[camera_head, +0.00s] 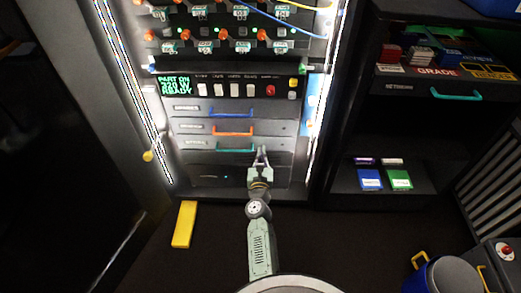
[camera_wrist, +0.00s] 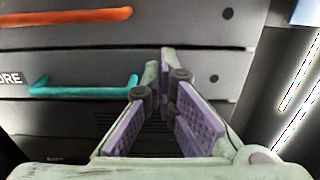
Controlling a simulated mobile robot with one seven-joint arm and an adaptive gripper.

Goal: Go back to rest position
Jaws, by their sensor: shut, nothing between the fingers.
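My gripper (camera_head: 261,158) reaches up in front of the lower drawers of the panel rack in the head view. In the wrist view my gripper (camera_wrist: 160,62) has its fingertips together with nothing between them. The teal drawer handle (camera_wrist: 84,89) is to the left of the fingers in the wrist view, and apart from them as far as I can tell. The same teal handle (camera_head: 236,148) shows just left of the fingertips in the head view. An orange handle (camera_wrist: 66,17) is above it. All the drawers look closed.
A blue handle (camera_head: 231,113) tops the drawers, under a row of buttons (camera_head: 235,90). A yellow block (camera_head: 184,224) lies on the floor at left. A dark shelf (camera_head: 345,178) with blue and green boxes stands at right. A blue bucket (camera_head: 447,277) is at lower right.

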